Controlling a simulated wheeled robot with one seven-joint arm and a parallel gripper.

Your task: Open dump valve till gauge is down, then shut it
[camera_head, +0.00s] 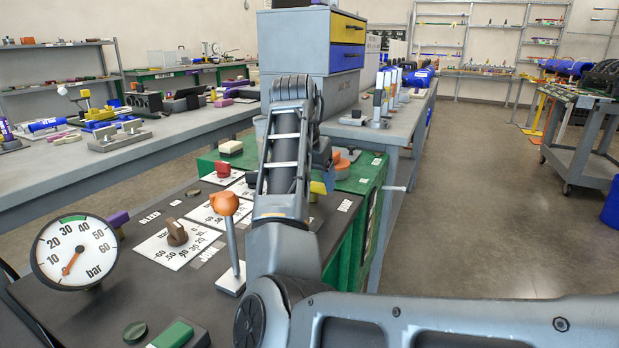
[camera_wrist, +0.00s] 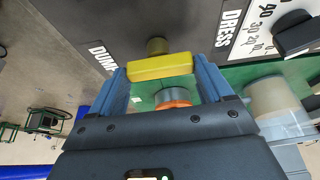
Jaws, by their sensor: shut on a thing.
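The dump valve's yellow handle (camera_wrist: 160,66) sits beside the DUMP label (camera_wrist: 103,58) in the wrist view. My gripper (camera_wrist: 163,78) is shut on it, with a blue finger at each end of the bar. In the head view only a bit of yellow handle (camera_head: 318,188) shows past my arm, which hides most of the valve. The round bar gauge (camera_head: 88,268) stands at the left of the cart top. Its orange needle points down and left, below the 10 mark, near the bottom of the scale. I cannot tell whether the valve is open.
On the dark cart top (camera_head: 115,308) are an upright lever with an orange knob (camera_head: 224,204), a brown knob (camera_head: 177,233) on a white dial plate and a red knob (camera_head: 222,169). Grey benches stand behind. The floor (camera_head: 470,190) to the right is clear.

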